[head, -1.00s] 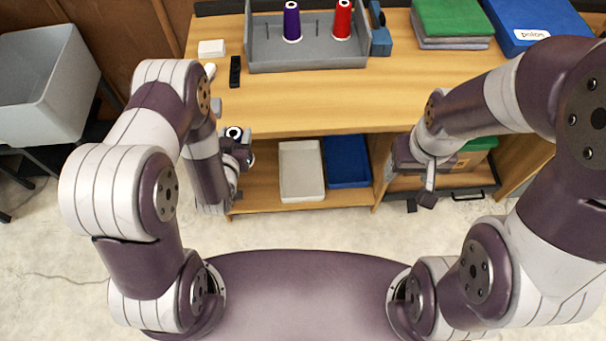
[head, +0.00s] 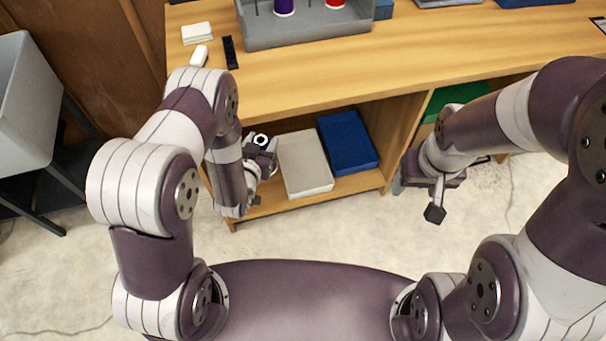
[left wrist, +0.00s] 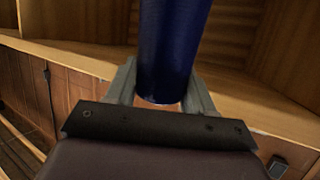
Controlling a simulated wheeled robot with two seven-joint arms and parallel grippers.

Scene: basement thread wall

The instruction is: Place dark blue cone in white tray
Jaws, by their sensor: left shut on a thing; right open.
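The dark blue cone (left wrist: 170,45) stands between the fingers of my left gripper (left wrist: 160,92) in the left wrist view, and the fingers are shut on it. In the head view only the cone's pale end with a dark hole (head: 261,141) shows clearly; the arm and gripper hide much of the rest. The white tray (head: 306,166) lies on the lower shelf, just right of my left gripper (head: 264,153), and looks empty. The cone is outside the tray. My right gripper (head: 435,213) is open and empty, off to the right in front of the bench.
A blue tray (head: 347,143) lies right of the white tray. The wooden benchtop (head: 400,70) overhangs the shelf, with an upright panel (head: 392,128) to the right. A grey rack (head: 300,32) with purple and red cones stands on top. A grey bin (head: 25,105) stands at left.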

